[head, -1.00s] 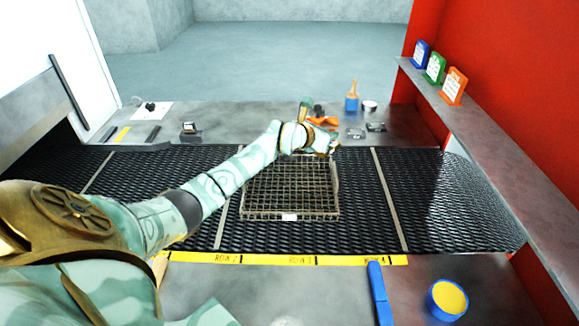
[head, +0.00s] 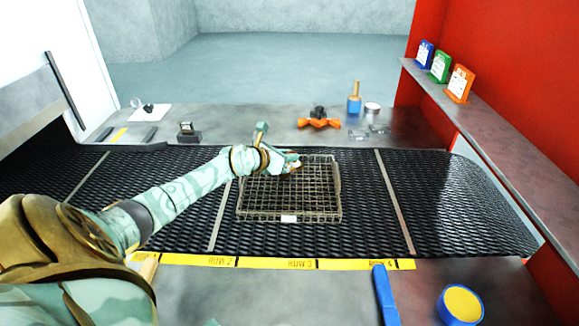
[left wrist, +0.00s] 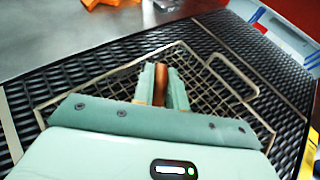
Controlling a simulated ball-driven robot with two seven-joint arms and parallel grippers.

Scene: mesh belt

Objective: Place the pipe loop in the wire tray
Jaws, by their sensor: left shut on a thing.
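The wire tray (head: 288,212) is an open mesh basket lying on the dark mesh belt; it also shows in the left wrist view (left wrist: 88,92). My left gripper (head: 294,162) is over the tray's far part. In the left wrist view, its fingers (left wrist: 160,82) are shut on a copper-coloured piece, taken to be the pipe loop (left wrist: 160,84), with the tray's mesh behind it. Most of the loop is hidden by the fingers, and its height above the mesh is hard to tell. My right gripper is not in view.
The mesh belt (head: 445,200) is bare to the tray's right. Behind it, an orange clamp-like thing (head: 318,123) and a blue pot with a brush (head: 354,103) stand on the metal bench. A blue bar (head: 384,295) and a yellow-topped blue tub (head: 461,304) are in front.

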